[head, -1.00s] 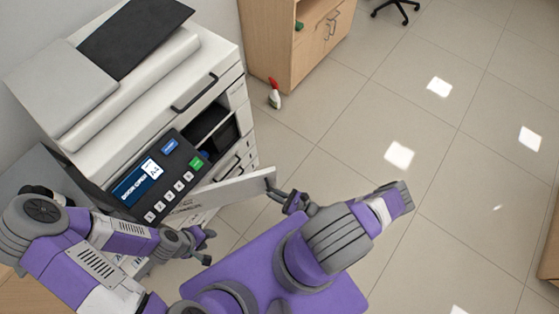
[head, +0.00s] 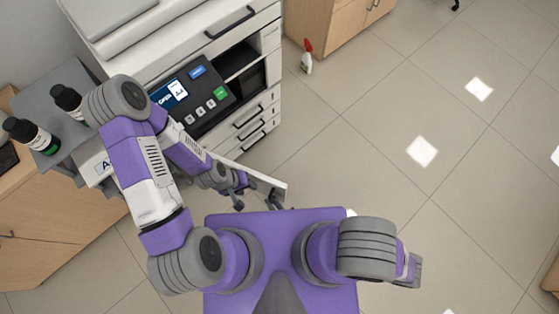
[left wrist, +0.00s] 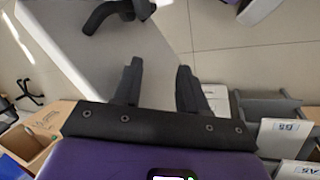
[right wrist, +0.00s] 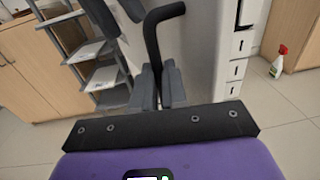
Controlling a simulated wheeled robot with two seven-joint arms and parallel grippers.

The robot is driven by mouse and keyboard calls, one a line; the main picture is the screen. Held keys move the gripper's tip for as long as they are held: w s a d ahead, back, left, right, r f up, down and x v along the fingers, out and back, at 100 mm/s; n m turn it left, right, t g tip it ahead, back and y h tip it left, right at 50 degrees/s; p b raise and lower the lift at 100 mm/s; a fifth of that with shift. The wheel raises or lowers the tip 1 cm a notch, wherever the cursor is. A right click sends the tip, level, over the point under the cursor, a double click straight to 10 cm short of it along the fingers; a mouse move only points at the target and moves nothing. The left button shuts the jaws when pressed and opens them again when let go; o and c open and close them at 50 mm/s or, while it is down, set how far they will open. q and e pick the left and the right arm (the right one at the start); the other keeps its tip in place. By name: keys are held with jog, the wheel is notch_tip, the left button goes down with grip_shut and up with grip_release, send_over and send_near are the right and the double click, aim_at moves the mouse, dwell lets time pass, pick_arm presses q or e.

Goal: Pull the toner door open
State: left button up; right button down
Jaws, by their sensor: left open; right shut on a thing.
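The toner door is the pale panel (head: 262,182) that stands swung out from the front of the white printer (head: 150,45). Its black bar handle (right wrist: 152,35) shows in the right wrist view. My right gripper (right wrist: 156,88) is shut on the lower end of that handle; in the head view it is mostly hidden at the door's outer end. My left gripper (left wrist: 158,82) is open and empty near the door's face (left wrist: 75,60). In the head view the left gripper (head: 238,193) is beside the door.
A grey rack (head: 62,125) with dark bottles (head: 30,135) stands left of the printer. A red-and-white spray bottle (head: 307,58) stands on the floor near a wooden cabinet (head: 325,22). The tiled floor at right is clear.

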jog(key=shift+w+a+r, duration=0.1)
jog(key=shift+a+r, duration=0.2)
jog(key=shift+a, duration=0.1)
jog(key=c, duration=1.2)
grip_release()
jog(key=shift+w+f, duration=0.1)
jog(key=shift+f, duration=0.05)
jog(key=shift+o, duration=0.2)
jog(key=v, duration=0.7)
jog(key=shift+s+d, duration=0.25)
jog(key=shift+s, duration=0.05)
jog(key=shift+c, duration=0.3)
